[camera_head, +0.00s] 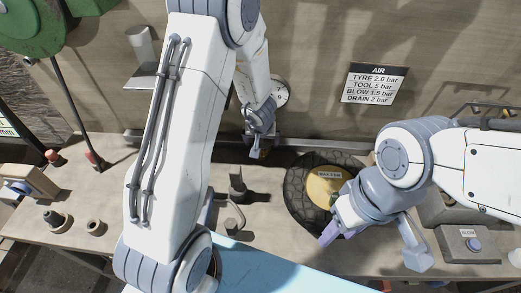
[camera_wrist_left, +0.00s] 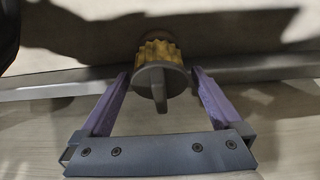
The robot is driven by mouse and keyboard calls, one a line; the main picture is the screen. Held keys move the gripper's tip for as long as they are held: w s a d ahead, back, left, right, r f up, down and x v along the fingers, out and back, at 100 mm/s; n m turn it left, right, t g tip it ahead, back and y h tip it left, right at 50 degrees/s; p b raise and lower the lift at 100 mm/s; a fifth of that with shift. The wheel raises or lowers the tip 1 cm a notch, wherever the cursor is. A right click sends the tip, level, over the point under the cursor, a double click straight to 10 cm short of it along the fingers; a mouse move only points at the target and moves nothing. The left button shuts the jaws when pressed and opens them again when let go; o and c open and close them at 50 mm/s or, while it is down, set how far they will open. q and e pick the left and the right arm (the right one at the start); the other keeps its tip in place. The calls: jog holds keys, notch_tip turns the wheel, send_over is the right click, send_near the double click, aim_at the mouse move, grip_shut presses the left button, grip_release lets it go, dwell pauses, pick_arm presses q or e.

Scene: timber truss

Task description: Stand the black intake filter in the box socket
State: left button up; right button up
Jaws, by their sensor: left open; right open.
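I cannot surely pick out the black intake filter. A dark upright part (camera_head: 238,187) stands mid-bench, and a dark stemmed part (camera_head: 54,218) lies at far left. I cannot tell which part is the box socket. My left gripper (camera_wrist_left: 160,73) is open. In the left wrist view, a yellow ribbed part with a grey tab (camera_wrist_left: 158,82) shows between its fingers, without clear contact. In the head view my left gripper (camera_head: 256,148) seems to be near the wall rail, small and partly hidden. My right gripper (camera_head: 373,246) is open and empty, over the right side of the bench.
A black ring with a yellow centre (camera_head: 325,183) lies beside my right gripper. A brown ring (camera_head: 96,227) and a wooden block (camera_head: 30,181) are at left. A gauge (camera_head: 281,92) is on the wall.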

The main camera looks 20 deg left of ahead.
pick_arm(q)
jog(key=shift+r, duration=0.1)
jog(key=c, duration=1.3)
jog(key=shift+r, duration=0.1)
jog(key=shift+r+p, duration=0.55)
jog(key=shift+p, duration=0.2)
notch_tip(320, 180, up, 4)
jog(key=p, duration=0.4)
jog(key=shift+w+d+r+p, duration=0.3)
jog(key=shift+d+r+p, duration=0.65)
jog(key=shift+d+p, duration=0.85)
jog(key=shift+w+d+r+p, duration=0.25)
jog(key=shift+d+r+p, duration=0.7)
jog(key=shift+d+p, duration=0.85)
jog(key=shift+w+d+r+p, duration=0.3)
jog(key=shift+d+r+p, duration=0.85)
jog(key=shift+d, duration=1.05)
jog(key=shift+f, duration=0.25)
